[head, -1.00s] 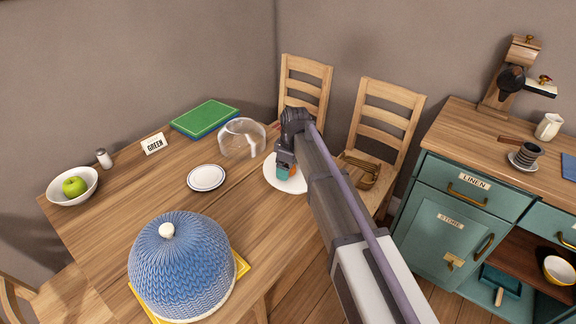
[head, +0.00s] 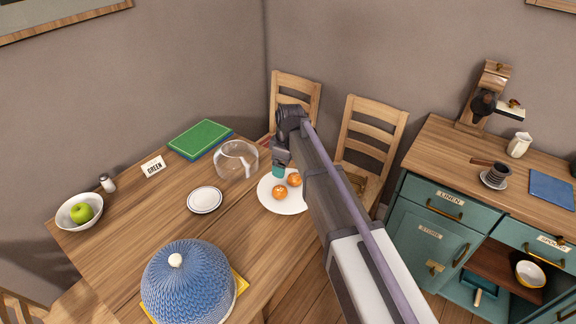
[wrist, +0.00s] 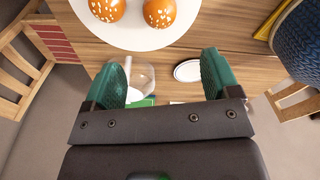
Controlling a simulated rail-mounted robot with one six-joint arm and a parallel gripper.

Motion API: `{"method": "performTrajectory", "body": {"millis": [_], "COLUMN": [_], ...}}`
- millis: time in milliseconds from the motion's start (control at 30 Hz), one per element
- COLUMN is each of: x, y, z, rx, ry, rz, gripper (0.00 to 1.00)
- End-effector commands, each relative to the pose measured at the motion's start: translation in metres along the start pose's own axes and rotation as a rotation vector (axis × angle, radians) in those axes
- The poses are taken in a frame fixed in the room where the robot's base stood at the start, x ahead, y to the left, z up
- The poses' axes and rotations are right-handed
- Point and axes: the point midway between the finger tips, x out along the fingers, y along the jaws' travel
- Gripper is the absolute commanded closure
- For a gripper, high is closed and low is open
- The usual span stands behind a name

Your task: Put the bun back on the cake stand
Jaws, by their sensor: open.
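Two orange-brown buns with white specks, the nearer bun (head: 279,192) and the farther bun (head: 294,180), rest close together on a round white plate-like top (head: 270,203), which looks like the cake stand. Its foot is hidden. The wrist view shows them at its top edge, a left bun (wrist: 107,8) and a right bun (wrist: 159,12), on the white top (wrist: 135,38). My gripper (head: 279,171) is just above and behind the nearer bun. In the wrist view, its green fingers (wrist: 168,75) are spread with nothing between them, apart from the buns.
A blue ribbed dome (head: 187,285) stands on a yellow mat (head: 242,283). A bowl (head: 66,217) holds an apple. Chairs (head: 366,130) stand behind. Bare table lies between.

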Motion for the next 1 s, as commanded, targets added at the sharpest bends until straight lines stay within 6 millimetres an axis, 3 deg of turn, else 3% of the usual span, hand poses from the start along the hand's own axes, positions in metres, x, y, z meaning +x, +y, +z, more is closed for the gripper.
{"method": "performTrajectory", "body": {"millis": [100, 167, 267, 300, 400, 500, 600, 1000], "x": [0.002, 0.0, -0.008, -0.012, -0.021, -0.026, -0.028, -0.028], "y": [-0.001, -0.008, -0.042, -0.062, -0.114, -0.151, -0.161, -0.157], "z": [0.002, 0.018, 0.083, 0.117, 0.194, 0.239, 0.253, 0.251], "rx": [0.007, 0.059, 0.312, 0.46, 0.838, 1.116, 1.227, 1.23], "ry": [-0.001, -0.006, -0.03, -0.044, -0.077, -0.098, -0.107, -0.107], "rz": [0.0, 0.002, 0.01, 0.018, 0.042, 0.064, 0.075, 0.075], "gripper": [0.18, 0.18, 0.18, 0.18, 0.18, 0.18, 0.18, 0.18]}}
